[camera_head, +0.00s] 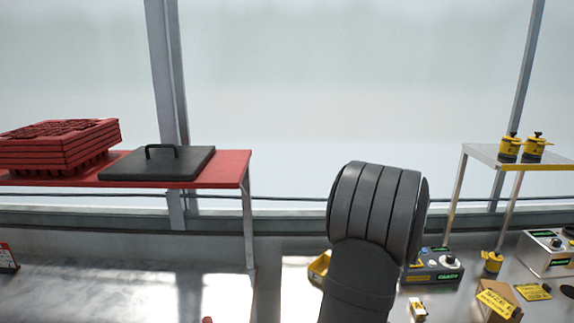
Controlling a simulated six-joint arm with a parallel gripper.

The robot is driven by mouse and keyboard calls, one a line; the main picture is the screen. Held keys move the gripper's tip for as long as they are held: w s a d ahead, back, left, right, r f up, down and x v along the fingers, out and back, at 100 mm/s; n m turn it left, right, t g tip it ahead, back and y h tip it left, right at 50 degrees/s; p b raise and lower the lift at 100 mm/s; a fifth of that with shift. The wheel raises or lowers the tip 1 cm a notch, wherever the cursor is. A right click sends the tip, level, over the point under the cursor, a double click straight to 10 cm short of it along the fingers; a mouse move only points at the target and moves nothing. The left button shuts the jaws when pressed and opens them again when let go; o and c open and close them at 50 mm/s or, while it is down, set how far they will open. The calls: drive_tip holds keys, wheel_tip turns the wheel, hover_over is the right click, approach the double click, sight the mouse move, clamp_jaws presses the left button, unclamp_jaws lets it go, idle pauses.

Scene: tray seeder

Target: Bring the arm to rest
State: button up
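My own dark grey arm rises from the bottom of the head view, right of the middle, and ends in a thick ribbed joint. My gripper is not in view. The arm hides part of the bench behind it, including part of a yellow bin (318,268).
A red shelf (228,170) at left holds stacked red trays (62,148) and a black handled lid (158,163). A metal stand (483,153) at right holds two yellow-black pots (510,147). A control box (436,265) and a carton (498,299) sit right of my arm. The left bench (120,290) looks mostly clear.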

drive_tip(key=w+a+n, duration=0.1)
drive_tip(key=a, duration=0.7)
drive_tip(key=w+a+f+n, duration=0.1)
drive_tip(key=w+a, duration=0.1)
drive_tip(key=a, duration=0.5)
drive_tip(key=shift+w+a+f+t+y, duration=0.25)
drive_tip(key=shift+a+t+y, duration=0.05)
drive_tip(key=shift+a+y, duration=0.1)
